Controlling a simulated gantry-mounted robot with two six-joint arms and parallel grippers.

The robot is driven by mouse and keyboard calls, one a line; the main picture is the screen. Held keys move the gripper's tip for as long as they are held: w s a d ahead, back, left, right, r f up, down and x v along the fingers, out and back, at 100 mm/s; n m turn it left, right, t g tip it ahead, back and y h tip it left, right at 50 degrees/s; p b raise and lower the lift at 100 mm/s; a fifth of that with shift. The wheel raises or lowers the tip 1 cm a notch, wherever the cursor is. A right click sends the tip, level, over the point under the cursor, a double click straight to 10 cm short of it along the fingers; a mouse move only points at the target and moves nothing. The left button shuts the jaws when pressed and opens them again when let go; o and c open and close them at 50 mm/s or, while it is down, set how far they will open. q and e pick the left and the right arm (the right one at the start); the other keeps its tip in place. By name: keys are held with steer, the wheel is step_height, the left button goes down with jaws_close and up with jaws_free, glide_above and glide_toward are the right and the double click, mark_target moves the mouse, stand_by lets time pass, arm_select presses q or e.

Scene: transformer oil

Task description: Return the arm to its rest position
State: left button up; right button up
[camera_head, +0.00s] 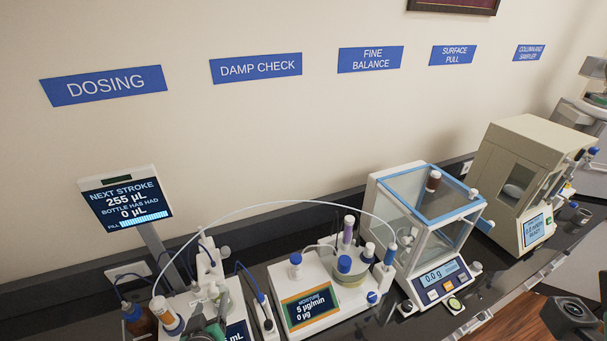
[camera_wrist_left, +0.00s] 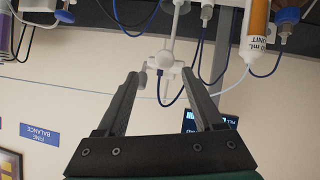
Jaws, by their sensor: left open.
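My left gripper (camera_head: 205,322) shows at the bottom edge of the head view, low in front of the dosing unit (camera_head: 185,308), and is partly cut off. In the left wrist view, which is upside down, my left gripper (camera_wrist_left: 163,78) has its two dark fingers spread apart, with nothing held. A white upright fitting (camera_wrist_left: 174,45) of the dosing unit lies beyond the fingertips, seen between them. I cannot tell how far apart they are.
A display (camera_head: 125,203) reads 255 µL for the stroke and 0 µL had. A moisture device (camera_head: 318,297), a glass-walled balance (camera_head: 425,235) and a beige instrument (camera_head: 525,180) stand to the right. A thin tube (camera_head: 290,202) arches over the bench. Blue cables hang near the dosing unit.

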arm_select(q)
step_height(320, 180, up, 31)
steer(key=w+d+t+h, duration=0.1)
steer(key=w+d+t, duration=0.2)
steer(key=t, duration=0.4)
steer(key=s+d+r+m+t+h, duration=0.1)
steer(key=s+r+m+t, duration=0.1)
steer(key=s+r, duration=0.3)
steer(key=s+d+r+m+t+h, duration=0.1)
steer(key=s+r+t, duration=0.3)
steer(key=r, duration=0.8)
steer(key=s+d+r+m+t+h+p, duration=0.1)
steer(key=s+r+m+t+h, duration=0.1)
steer(key=s+r, duration=0.6)
steer(key=shift+s+d+r+m+t+h, duration=0.25)
steer(key=shift+m+t, duration=0.25)
steer(key=shift+m, duration=0.6)
